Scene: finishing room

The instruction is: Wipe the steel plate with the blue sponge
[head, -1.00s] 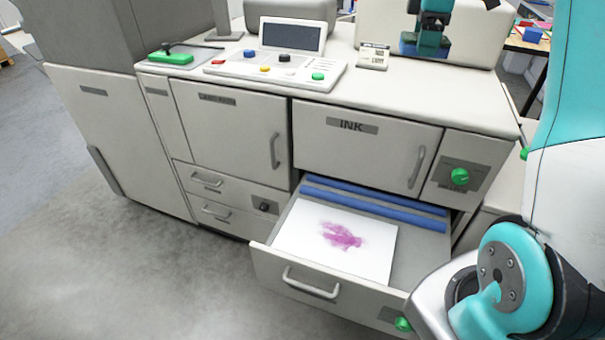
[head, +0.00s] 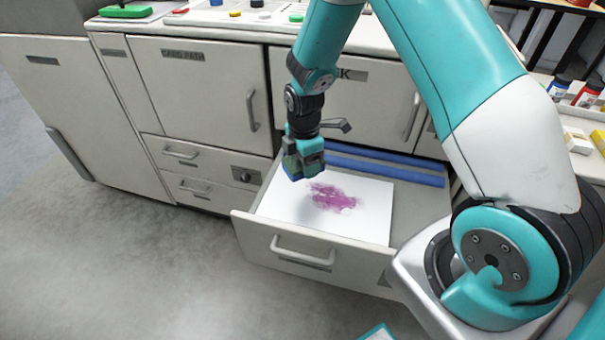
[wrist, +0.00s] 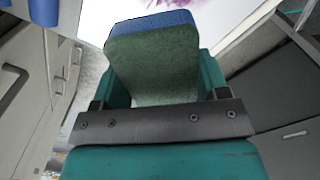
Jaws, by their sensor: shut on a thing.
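The steel plate (head: 371,206) looks white and lies flat in an open drawer, with a magenta ink smear (head: 332,197) near its middle. My gripper (head: 304,163) is over the plate's back left part, left of and behind the smear. It is shut on the blue sponge (head: 292,170). In the wrist view the sponge (wrist: 155,58) shows a dark green face and a blue edge, clamped between the teal fingers. A part of the plate (wrist: 97,20) shows beyond it. I cannot tell whether the sponge touches the plate.
The open drawer (head: 250,228) has a front wall with a handle, and blue rollers (head: 385,168) lie behind the plate. Cabinet doors (head: 200,90) rise behind. Bottles (head: 586,95) and small boxes stand at the right. The grey floor at the left is clear.

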